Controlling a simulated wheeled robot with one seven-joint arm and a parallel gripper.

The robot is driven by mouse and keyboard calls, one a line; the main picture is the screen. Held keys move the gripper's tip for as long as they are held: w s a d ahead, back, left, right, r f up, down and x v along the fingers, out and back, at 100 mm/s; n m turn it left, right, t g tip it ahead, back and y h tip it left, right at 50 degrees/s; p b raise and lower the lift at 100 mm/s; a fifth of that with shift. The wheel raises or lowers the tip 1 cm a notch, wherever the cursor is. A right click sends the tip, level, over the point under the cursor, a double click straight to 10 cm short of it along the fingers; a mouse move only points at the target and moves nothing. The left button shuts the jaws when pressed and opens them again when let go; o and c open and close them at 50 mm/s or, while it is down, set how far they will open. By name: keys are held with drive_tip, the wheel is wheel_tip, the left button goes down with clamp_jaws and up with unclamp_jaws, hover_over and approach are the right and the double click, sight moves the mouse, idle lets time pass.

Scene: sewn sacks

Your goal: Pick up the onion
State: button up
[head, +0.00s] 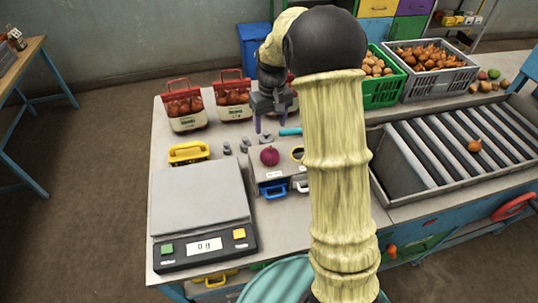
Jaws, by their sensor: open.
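A dark red onion (269,155) sits on a small grey stand (266,172) in the middle of the table. A single orange-brown onion (474,146) lies on the roller bed at the right. My gripper (271,124) points down with its fingers apart and nothing visible between them. It appears above and a little behind the red onion, apart from it. My own arm covers the area just right of the stand.
A scale (199,200) reading 0 g stands at the left front. Small weights (243,146) and a yellow-handled item (188,152) lie nearby. Red-topped sacks (184,106) stand behind. A green crate (384,92) and a grey crate (437,88) of produce stand beyond the roller bed (390,195).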

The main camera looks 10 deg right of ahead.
sight(270, 154)
wheel_tip(270, 154, down, 9)
drive_tip(key=shift+w+r+p, duration=0.1)
drive_tip(key=shift+r+p, duration=0.1)
drive_tip(key=shift+p, duration=0.95)
drive_tip(key=shift+a, duration=0.1)
drive_tip(key=shift+f, duration=0.1)
drive_tip(key=shift+s+f+p, duration=0.2)
drive_tip(key=shift+p, duration=0.2)
wheel_tip(270, 154, down, 3)
drive_tip(key=shift+s+f+p, duration=0.1)
drive_tip(key=shift+s+p, duration=0.05)
drive_tip(key=shift+p, duration=0.8)
drive_tip(key=shift+f, duration=0.7)
drive_tip(key=shift+a, duration=0.1)
drive_tip(key=c, duration=0.8)
